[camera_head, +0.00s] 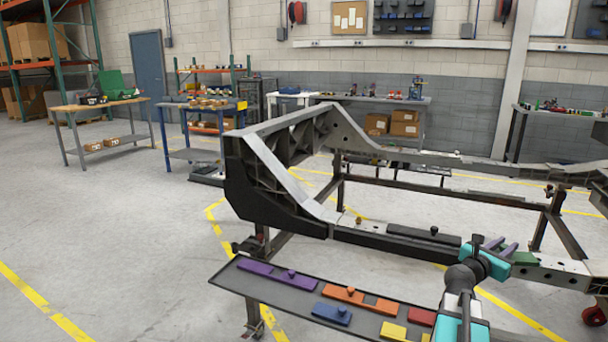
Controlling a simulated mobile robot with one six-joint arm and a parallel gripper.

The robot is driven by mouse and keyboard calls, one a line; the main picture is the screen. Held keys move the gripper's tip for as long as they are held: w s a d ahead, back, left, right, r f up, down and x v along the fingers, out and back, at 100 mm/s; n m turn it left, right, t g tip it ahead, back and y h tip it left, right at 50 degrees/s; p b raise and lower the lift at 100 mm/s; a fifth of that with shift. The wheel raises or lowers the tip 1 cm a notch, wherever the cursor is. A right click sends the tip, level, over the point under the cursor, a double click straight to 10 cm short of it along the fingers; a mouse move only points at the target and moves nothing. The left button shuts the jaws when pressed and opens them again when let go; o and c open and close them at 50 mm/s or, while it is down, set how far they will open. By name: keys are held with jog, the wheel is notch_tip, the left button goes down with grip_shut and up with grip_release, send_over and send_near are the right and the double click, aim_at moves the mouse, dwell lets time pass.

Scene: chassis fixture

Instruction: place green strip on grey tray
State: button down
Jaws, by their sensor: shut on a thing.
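The green strip (524,258) shows just right of my gripper, in front of the light chassis rail. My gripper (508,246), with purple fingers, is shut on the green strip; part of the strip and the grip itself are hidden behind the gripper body. The grey tray (240,286) is a dark, flat tray at the front, left of and below my gripper. Its right end is hidden by my arm.
The tray bears a purple strip (277,275), orange strips (342,294), a blue piece (331,314), a yellow piece (393,331) and a red piece (421,317). The chassis frame (262,185) stands behind it. Open floor lies to the left.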

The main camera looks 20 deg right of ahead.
jog(key=w+a+f+n+t+y, duration=0.3)
jog(key=w+a+n+t+y, duration=0.8)
jog(key=w+a, duration=1.05)
jog(key=w+a+f+n+y, duration=0.2)
jog(key=a+n+y, duration=0.95)
jog(key=a, duration=1.65)
jog(key=s+a+n+g+y, duration=0.25)
jog(key=s+a+y, duration=0.2)
jog(key=a, duration=0.25)
jog(key=s+a+n+g+y, duration=0.1)
jog(key=s+a+g+y, duration=0.2)
jog(key=a+y, duration=0.35)
jog(key=shift+t+h, duration=0.25)
jog(key=shift+h, duration=0.4)
jog(key=r+p, duration=0.1)
jog(key=p, duration=0.3)
jog(key=r+p, duration=0.2)
jog(key=p, duration=0.2)
jog(key=r+p, duration=0.1)
jog(key=p, duration=0.4)
jog(key=shift+w+a+r, duration=0.2)
jog(key=shift+w+a, duration=0.15)
